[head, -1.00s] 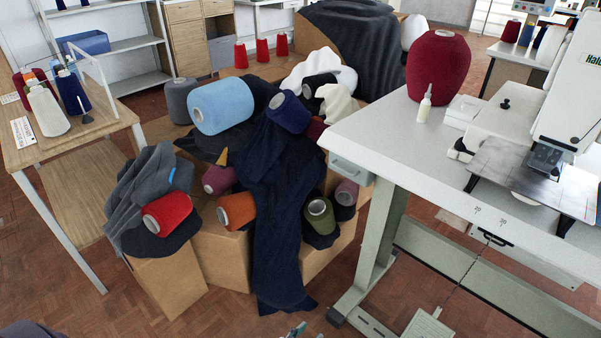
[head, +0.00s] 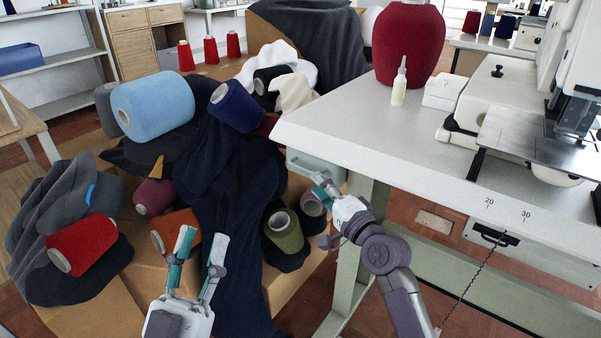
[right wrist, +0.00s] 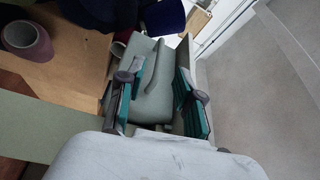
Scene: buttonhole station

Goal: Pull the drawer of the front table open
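The front table (head: 400,140) has a white top on a pale green frame. A small grey-green drawer (head: 308,162) sits under its left end in the head view. In the right wrist view the drawer front (right wrist: 157,100) shows a raised upright grip (right wrist: 155,70). My right gripper (head: 323,212) is at the drawer's front; in the right wrist view its teal fingers (right wrist: 160,98) stand apart on either side of the grip. Whether they touch it I cannot tell. My left gripper (head: 200,258) is open and empty, left of the table, before the piled cloth.
Cardboard boxes with yarn cones and dark cloth (head: 235,170) crowd the space left of the table. A large red cone (head: 408,45), a glue bottle (head: 399,82) and a sewing machine (head: 500,95) stand on top. A black-handled unit (head: 495,237) hangs under it.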

